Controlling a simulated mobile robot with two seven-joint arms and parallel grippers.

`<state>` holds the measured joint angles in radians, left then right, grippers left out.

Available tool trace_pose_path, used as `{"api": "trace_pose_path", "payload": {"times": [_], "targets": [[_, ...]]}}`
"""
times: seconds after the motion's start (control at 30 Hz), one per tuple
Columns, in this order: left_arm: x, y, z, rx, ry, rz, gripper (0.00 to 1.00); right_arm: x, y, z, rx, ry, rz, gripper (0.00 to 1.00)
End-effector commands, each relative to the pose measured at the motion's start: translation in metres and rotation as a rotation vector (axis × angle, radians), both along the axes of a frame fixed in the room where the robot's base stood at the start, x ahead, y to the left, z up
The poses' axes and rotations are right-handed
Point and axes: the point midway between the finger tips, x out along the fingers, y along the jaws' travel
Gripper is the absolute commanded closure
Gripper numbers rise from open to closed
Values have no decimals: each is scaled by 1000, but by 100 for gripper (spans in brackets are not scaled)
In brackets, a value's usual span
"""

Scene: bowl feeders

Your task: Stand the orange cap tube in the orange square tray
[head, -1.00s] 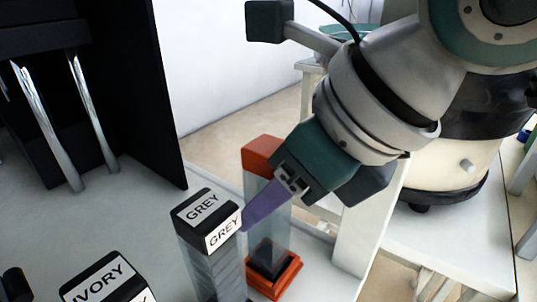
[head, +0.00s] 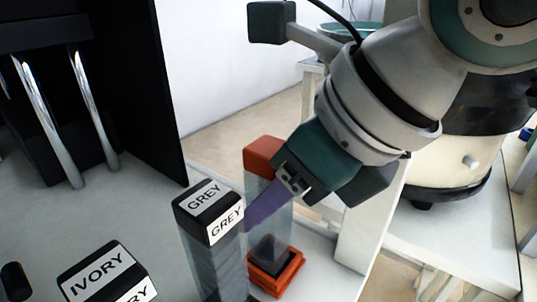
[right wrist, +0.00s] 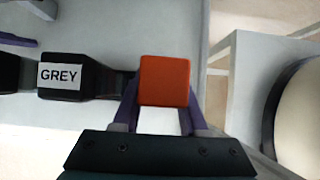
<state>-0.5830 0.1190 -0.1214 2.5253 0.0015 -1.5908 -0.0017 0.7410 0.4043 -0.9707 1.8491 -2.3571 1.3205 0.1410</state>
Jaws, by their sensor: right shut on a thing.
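The orange cap tube (head: 282,225) is a clear square tube with an orange cap (right wrist: 165,80). It stands upright at the right of the bench in the head view. My right gripper (head: 262,205) is shut on it, its purple fingers on either side below the cap, as the right wrist view shows. The orange square tray (head: 290,282) is under the tube. The tube's dark lower end appears within the tray's rim; I cannot tell whether it rests on the tray's floor. My left gripper is not in view.
A grey-labelled tube (head: 212,250) with a black cap stands close on the left of the held tube. An ivory-labelled black cap (head: 100,272) is farther left. A black panel (head: 130,80) with shiny metal rods (head: 45,120) stands behind. The bench's right edge is close to the tray.

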Motion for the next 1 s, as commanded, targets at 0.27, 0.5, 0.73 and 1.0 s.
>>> {"api": "trace_pose_path", "payload": {"times": [0.27,0.5,0.73,1.0], "targets": [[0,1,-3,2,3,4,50,0,0,-1,1,-1,0,100],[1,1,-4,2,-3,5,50,2,-1,-3,0,-1,-1,100],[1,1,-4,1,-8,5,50,3,-1,-4,1,-1,0,100],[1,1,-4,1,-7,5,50,3,-1,-4,1,-1,0,53]]}}
